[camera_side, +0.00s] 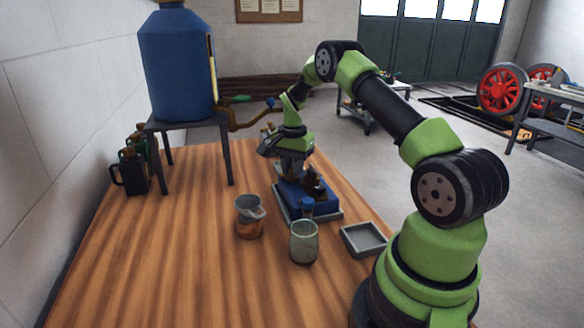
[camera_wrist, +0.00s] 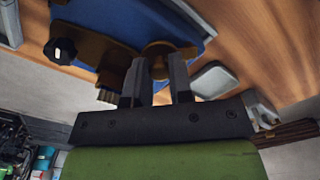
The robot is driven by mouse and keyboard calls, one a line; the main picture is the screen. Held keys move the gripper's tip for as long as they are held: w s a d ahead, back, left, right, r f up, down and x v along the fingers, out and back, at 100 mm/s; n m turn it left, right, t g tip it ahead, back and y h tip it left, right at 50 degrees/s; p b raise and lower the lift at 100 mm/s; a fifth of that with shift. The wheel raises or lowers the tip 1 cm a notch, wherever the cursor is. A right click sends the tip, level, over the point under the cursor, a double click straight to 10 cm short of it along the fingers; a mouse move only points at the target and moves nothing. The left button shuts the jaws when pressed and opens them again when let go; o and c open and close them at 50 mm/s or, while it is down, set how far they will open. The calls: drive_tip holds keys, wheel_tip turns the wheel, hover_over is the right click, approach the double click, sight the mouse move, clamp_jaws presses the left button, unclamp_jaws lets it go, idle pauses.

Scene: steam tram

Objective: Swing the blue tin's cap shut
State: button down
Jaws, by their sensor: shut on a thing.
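A low blue body (camera_side: 289,197) with dark and brass-coloured fittings sits on a grey-edged base on the wooden table. My gripper (camera_side: 291,168) points down over the far part of the blue body. In the wrist view my gripper (camera_wrist: 157,62) has its two fingers on either side of a round brass-coloured piece (camera_wrist: 158,48) and is shut on it. The blue surface (camera_wrist: 125,18) shows behind, with a black knob (camera_wrist: 61,51) to the left. The cap's hinge cannot be made out.
A copper-coloured cup (camera_side: 249,219) and a grey-green cup (camera_side: 303,243) stand in front, with a grey tray (camera_side: 364,239) at right. A large blue tank (camera_side: 177,65) on a stand and several dark cans (camera_side: 131,172) are at left. The table's left front is clear.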

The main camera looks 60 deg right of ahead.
drive_tip(key=n, duration=0.2)
drive_tip(key=d+n, duration=0.1)
drive_tip(key=n, duration=0.1)
drive_tip(key=shift+w+d+n, duration=0.1)
drive_tip(key=shift+w+n, duration=0.1)
drive_tip(key=shift+n, duration=0.2)
drive_tip(key=shift+w+d+n, duration=0.15)
drive_tip(key=shift+d+n, duration=0.1)
drive_tip(key=shift+n, duration=0.75)
drive_tip(key=shift+w+d+n, duration=0.15)
drive_tip(key=shift+d+n, duration=0.05)
drive_tip(key=shift+n, duration=0.8)
drive_tip(key=c, duration=1.3)
unclamp_jaws()
drive_tip(key=shift+r, duration=0.1)
wheel_tip(320, 180, up, 10)
drive_tip(key=shift+f, duration=0.1)
